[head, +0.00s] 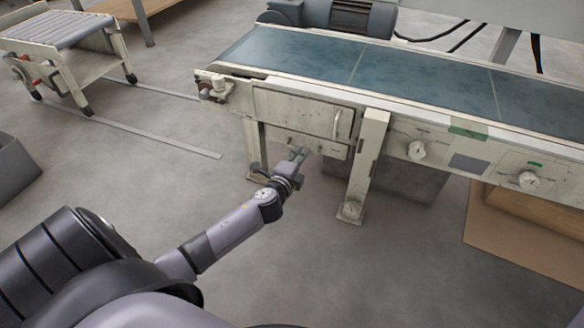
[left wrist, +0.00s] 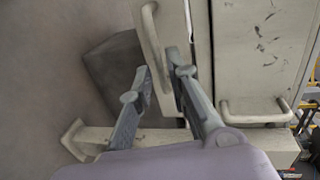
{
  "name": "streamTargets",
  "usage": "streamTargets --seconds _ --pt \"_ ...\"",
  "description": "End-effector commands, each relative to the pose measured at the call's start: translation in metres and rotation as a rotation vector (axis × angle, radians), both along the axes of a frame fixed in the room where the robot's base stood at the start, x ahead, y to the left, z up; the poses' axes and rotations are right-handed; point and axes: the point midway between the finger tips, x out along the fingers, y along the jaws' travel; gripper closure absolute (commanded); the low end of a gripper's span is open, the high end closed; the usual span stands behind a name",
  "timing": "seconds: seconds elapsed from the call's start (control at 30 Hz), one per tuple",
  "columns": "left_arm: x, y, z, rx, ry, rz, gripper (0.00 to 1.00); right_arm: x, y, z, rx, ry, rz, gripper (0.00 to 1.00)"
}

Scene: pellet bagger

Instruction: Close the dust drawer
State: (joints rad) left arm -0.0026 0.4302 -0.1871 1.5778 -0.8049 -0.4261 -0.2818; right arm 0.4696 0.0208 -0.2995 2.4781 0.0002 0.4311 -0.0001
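The dust drawer (head: 330,149) appears to be the low cream front under the larger door panel of the conveyor frame. In the left wrist view, its front (left wrist: 174,18) carries a curved handle (left wrist: 152,40), with a dark gap along its right side. I cannot tell how far it stands out. My left gripper (head: 297,154) is at this front, partly covering it. In the left wrist view the fingers (left wrist: 158,84) are apart, with the handle's near end around the tips. Nothing is clearly gripped, and contact cannot be told. My right gripper is not in view.
The larger door (head: 295,110) has its own handle (head: 337,124) just above. A frame leg (head: 364,165) stands close to the right of my gripper. A grey box (head: 410,180) sits under the conveyor.

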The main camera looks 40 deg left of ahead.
Motion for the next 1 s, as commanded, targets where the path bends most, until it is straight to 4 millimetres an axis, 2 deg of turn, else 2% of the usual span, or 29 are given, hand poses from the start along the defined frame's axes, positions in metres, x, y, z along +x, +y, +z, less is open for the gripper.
streamTargets --seconds 0.03,0.2,0.4,1.0 --pt "-0.012 -0.003 0.001 0.000 0.002 -0.002 0.83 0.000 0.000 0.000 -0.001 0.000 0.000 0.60" --pt "-0.045 -0.010 0.008 -0.001 0.004 0.000 0.83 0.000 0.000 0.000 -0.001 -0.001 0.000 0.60" --pt "-0.068 -0.016 0.014 0.000 0.002 0.000 0.83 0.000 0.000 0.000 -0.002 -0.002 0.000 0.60" --pt "-0.073 -0.017 0.015 0.001 0.002 0.001 0.83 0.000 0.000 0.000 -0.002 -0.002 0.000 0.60"
